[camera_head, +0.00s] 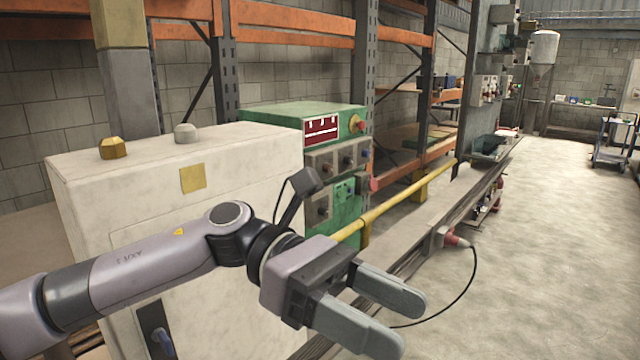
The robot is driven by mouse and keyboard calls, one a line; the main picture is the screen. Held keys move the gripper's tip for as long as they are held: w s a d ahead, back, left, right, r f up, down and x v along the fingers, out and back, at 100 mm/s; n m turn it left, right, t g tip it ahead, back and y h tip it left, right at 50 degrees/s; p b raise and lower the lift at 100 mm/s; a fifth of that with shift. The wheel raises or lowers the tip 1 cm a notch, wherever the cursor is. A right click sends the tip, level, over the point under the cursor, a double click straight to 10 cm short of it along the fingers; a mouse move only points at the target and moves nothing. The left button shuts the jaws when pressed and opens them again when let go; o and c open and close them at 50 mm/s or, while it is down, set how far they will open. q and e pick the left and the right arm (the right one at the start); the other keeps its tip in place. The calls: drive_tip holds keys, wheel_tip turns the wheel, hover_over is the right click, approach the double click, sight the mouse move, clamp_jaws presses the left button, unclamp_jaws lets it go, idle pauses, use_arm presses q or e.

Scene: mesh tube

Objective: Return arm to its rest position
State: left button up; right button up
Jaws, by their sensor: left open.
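My left arm (150,265) comes in from the left and stretches across the front of a white cabinet. My left gripper (385,318) is at the lower middle of the view. Its two grey fingers are apart, with nothing between them. A small camera on a bracket stands up from the wrist. My right gripper is not in this view.
The white cabinet (120,195) stands close behind my left arm, with a gold knob and a grey knob on top. A green control box (345,205), a yellow rail (400,203) and orange shelving (275,43) are beyond. The floor (555,250) at right is clear.

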use_arm(q)
drive_tip(key=w+a+f+m+t, duration=0.3)
drive_tip(key=f+m+t, duration=0.3)
drive_tip(key=m+t, duration=0.35)
drive_tip(key=w+a+f+m+t, duration=0.3)
drive_tip(key=w+f+m+t, duration=0.15)
drive_tip(key=m+t, duration=0.5)
drive_tip(key=w+a+f+m+t, duration=0.3)
drive_tip(key=f+m+t, duration=0.35)
drive_tip(key=m, duration=0.55)
drive_tip(key=s+a+f+n+g+y, duration=0.1)
drive_tip(key=s+a+f+n+y, duration=0.1)
drive_tip(key=a+f+n+y, duration=0.4)
drive_tip(key=s+a+f+n+y, duration=0.2)
drive_tip(key=s+f+n, duration=0.1)
drive_tip(key=f, duration=0.6)
drive_tip(key=s+a+f+n+g+y, duration=0.3)
drive_tip(key=s+a+f+n+g, duration=0.2)
drive_tip(key=s+a+f, duration=0.4)
drive_tip(key=s+f+n, duration=0.1)
drive_tip(key=s+f, duration=0.2)
drive_tip(key=shift+y, duration=0.4)
